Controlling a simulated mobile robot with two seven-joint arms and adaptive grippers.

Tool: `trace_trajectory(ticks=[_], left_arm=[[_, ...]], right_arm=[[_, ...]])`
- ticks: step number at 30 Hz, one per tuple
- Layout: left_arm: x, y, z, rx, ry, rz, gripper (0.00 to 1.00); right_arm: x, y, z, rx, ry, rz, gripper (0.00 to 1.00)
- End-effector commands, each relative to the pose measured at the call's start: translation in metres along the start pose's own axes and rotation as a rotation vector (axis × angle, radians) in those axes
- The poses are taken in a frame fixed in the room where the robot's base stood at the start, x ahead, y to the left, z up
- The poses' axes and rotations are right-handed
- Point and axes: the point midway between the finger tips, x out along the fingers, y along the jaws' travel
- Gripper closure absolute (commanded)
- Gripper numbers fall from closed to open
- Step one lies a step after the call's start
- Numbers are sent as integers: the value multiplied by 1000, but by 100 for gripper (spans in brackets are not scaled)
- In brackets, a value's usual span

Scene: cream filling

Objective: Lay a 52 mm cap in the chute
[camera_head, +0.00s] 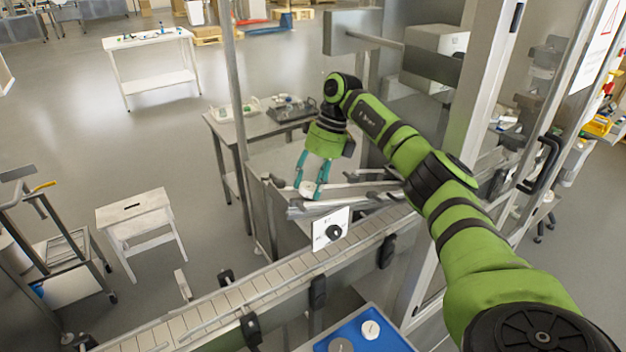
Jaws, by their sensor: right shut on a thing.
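My right gripper (308,186) reaches in from the right on a green arm and points down, its teal fingers around a small pale thing (307,188), probably a cap, too small to make out clearly. It is over the near-left end of metal rails and plates that look like the chute (350,195). I cannot tell whether the held thing touches the chute. A white cap (370,329) and a grey disc (341,345) lie in a blue tray (395,341) at the bottom edge. My left gripper is not in view.
A conveyor (255,288) with side rails runs diagonally in front of the chute. A white plate (331,229) with a black knob stands between them. A steel post (480,100) and frame stand at right. A side table (217,125) with trays is behind the gripper.

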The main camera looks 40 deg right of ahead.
Motion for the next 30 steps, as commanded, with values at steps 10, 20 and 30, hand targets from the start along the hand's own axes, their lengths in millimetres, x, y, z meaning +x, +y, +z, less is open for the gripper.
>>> trace_trajectory(ticks=[10,20,30], left_arm=[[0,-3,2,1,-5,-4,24],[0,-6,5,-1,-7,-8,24],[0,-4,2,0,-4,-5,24]], right_arm=[[0,0,0,0,0,0,24],[-20,0,1,1,-3,-2,24],[-69,1,1,-1,-2,0,24]])
